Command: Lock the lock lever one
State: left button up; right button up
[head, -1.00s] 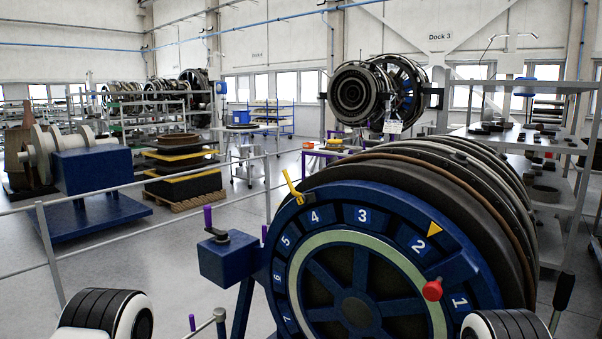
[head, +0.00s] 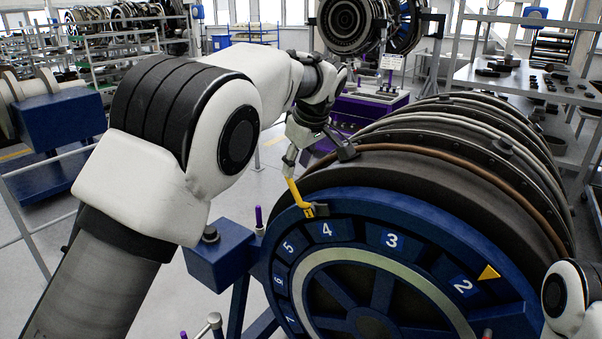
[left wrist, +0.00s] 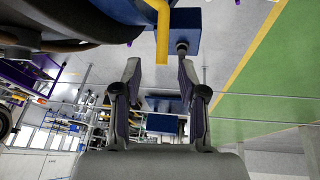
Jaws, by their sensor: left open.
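The yellow lock lever (head: 293,190) stands at the upper left rim of the blue numbered ring (head: 362,205), near the 4 label. It tilts up and left from a small yellow-marked base. My left gripper (head: 318,153) hangs at the lever's upper end, its fingers spread. In the left wrist view the lever (left wrist: 163,30) comes down from the top, and its end lies between the lines of the two open fingertips (left wrist: 158,66). I cannot tell whether a finger touches it. Part of my right arm shows at the lower right, but its gripper does not.
The ribbed engine casing (head: 470,150) lies behind the ring, close to my left gripper. A blue box (head: 218,255) is mounted left of the ring. A yellow triangle marker (head: 488,272) sits by the 2 label. A purple stand (head: 365,110) is behind.

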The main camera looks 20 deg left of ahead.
aim_at(293, 182)
pick_arm(q)
jog(key=p+x, duration=0.1)
jog(key=x, duration=0.3)
jog(key=p+x, duration=0.1)
jog(key=x, duration=0.1)
jog(key=shift+s+a+f+p, duration=0.1)
jog(key=shift+s+f+p, duration=0.1)
jog(key=shift+f+p, duration=0.1)
jog(key=shift+w+a+f, duration=0.15)
jog(key=shift+f, duration=0.2)
jog(key=shift+w+f, duration=0.15)
jog(key=shift+w, duration=0.05)
jog(key=shift+d, duration=0.25)
jog(key=c, duration=0.5)
jog(key=shift+s, duration=0.1)
grip_shut()
jog(key=shift+a, duration=0.1)
